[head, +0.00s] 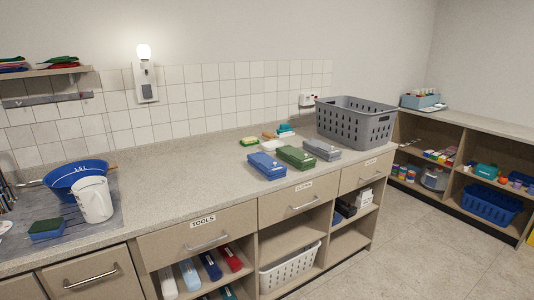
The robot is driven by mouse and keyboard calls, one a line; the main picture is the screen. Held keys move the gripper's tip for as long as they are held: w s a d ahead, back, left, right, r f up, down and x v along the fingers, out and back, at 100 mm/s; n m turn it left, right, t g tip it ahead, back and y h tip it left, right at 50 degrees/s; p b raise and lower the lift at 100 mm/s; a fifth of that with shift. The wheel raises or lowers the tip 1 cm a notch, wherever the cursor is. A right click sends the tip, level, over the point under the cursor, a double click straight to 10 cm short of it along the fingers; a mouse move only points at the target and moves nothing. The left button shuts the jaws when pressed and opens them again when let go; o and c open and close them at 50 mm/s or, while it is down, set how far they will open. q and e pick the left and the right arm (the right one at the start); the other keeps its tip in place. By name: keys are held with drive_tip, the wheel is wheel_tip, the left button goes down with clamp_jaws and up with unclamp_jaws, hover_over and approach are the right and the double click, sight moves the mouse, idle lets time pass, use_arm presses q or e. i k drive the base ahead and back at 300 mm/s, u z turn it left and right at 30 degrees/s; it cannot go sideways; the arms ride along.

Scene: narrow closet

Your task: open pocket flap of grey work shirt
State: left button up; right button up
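A folded grey garment, likely the grey work shirt (322,150), lies on the speckled counter in front of the grey laundry basket. A small light spot shows on its top; a pocket flap is too small to make out. A similar folded green garment (295,157) lies just left of it, and a folded blue garment (267,166) lies left of that. Neither of my grippers is in view.
The grey laundry basket (355,124) stands close behind the garments. Sponges (249,141) and a pale dish (273,146) sit behind them. A blue bowl (75,180) and white jug (94,200) stand left. The counter (190,193) between is clear.

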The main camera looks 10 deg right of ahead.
sight(328, 148)
drive_tip(key=z, duration=0.45)
drive_tip(key=i, duration=1.55)
drive_tip(key=z, duration=0.55)
